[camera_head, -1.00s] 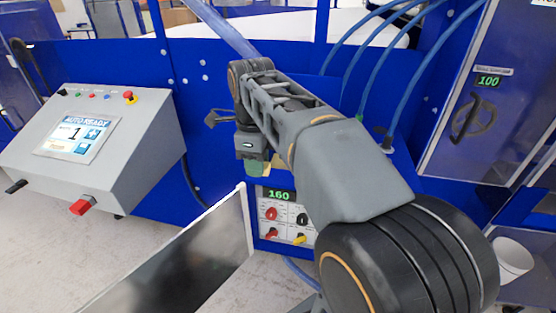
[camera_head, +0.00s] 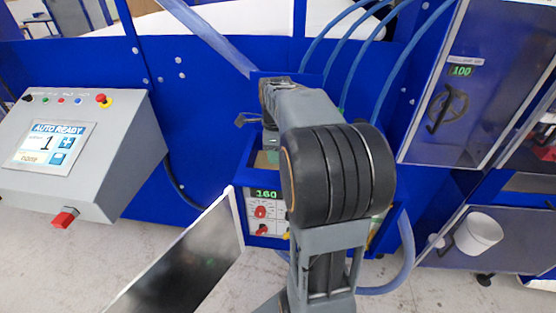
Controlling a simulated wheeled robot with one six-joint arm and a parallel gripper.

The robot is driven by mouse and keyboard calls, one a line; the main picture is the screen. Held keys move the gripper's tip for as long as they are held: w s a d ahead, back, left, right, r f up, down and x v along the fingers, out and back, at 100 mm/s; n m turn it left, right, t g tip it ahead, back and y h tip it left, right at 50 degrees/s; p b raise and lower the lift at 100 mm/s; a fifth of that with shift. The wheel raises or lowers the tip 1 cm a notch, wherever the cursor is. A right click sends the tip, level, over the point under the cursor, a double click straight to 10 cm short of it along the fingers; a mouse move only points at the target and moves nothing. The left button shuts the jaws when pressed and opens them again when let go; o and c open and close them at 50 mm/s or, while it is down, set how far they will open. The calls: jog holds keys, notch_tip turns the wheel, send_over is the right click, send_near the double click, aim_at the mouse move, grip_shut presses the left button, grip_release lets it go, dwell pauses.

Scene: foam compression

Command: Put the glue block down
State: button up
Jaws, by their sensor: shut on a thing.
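My gripper (camera_head: 269,145) points down over the blue glue unit (camera_head: 248,176) with the green 160 display, at the middle of the view. It is small and partly covered by my arm. A dull yellow-green block, which looks like the glue block (camera_head: 267,158), shows just under it, and my gripper is shut on it. The fingertips are hard to make out. I cannot tell whether the block touches the inside of the unit's open top.
A grey control panel (camera_head: 75,150) stands on the left. A dark, light-edged panel (camera_head: 185,262) rises in front of the unit. Blue hoses (camera_head: 335,55) run behind my arm. A blue cabinet (camera_head: 430,110) and a white bucket (camera_head: 478,233) are on the right.

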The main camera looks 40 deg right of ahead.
jog(key=f, duration=0.1)
jog(key=d+f, duration=0.1)
jog(key=f, duration=0.1)
jog(key=shift+w, duration=0.15)
jog(key=shift+a+f, duration=0.1)
jog(key=shift+f, duration=0.45)
jog(key=shift+f, duration=0.6)
jog(key=o, duration=0.9)
jog(key=shift+r, duration=0.15)
